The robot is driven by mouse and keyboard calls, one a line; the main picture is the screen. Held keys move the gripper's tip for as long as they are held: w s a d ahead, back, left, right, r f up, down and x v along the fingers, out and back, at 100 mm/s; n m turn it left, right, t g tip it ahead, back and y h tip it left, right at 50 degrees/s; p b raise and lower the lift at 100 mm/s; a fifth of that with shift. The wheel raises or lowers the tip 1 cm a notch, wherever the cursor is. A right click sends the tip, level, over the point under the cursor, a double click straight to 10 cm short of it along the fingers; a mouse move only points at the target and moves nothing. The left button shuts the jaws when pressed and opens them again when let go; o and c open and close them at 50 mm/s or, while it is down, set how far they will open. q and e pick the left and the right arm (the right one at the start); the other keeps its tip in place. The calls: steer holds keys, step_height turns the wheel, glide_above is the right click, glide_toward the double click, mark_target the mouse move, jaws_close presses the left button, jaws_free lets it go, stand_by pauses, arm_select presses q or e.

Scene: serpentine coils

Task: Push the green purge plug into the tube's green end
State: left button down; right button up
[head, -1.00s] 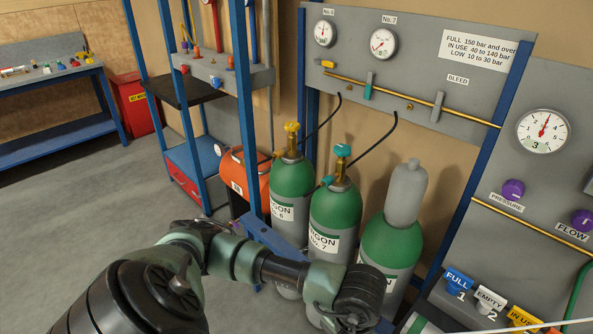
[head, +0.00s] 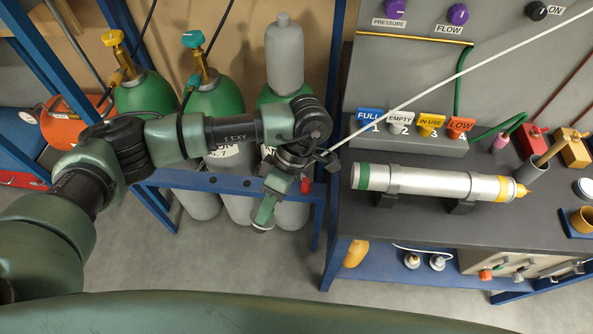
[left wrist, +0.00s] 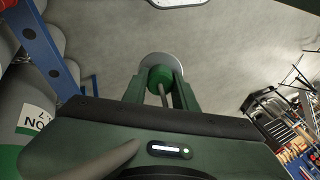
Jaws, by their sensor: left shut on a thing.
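The silver tube (head: 425,182) lies level in two dark cradles on the grey bench. Its green end (head: 361,176) points left and its yellow end (head: 510,189) right. My left gripper (head: 264,212) hangs left of the bench, apart from the green end, pointing down. In the left wrist view, my left gripper (left wrist: 161,92) is shut on the green purge plug (left wrist: 160,76), which has a wide grey disc at its far side. In the head view the plug (head: 262,227) is mostly hidden by the fingers. My right gripper is not in view.
Green gas cylinders (head: 142,92) stand behind my left arm. A blue rail (head: 200,181) runs in front of them. Coloured tags (head: 400,119) stand behind the tube. A thin white line crosses from near my left wrist to the upper right. The space left of the green end looks clear.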

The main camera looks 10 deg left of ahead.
arm_select(q)
steer(key=n+g, duration=0.1)
steer(key=n, duration=0.1)
steer(key=w+d+n+g+h, duration=0.1)
steer(key=n+g+b, duration=0.1)
steer(key=n, duration=0.1)
steer(key=shift+w+d+f+n+h, duration=0.1)
steer(key=shift+w+d+n+h, duration=0.05)
steer(key=shift+d+n+h, duration=0.2)
steer(key=w+d+r+n+t+h+b, duration=0.1)
steer(key=w+d+n+t+h+b, duration=0.2)
steer(key=n+h, duration=0.7)
steer(key=w+d+r+n+t+h+b, duration=0.1)
steer(key=w+d+n+t+h+b, duration=0.2)
steer(key=n+h, duration=0.7)
steer(key=shift+w+d+n+t, duration=0.6)
steer(key=shift+w+d, duration=0.35)
steer(key=shift+d, duration=0.2)
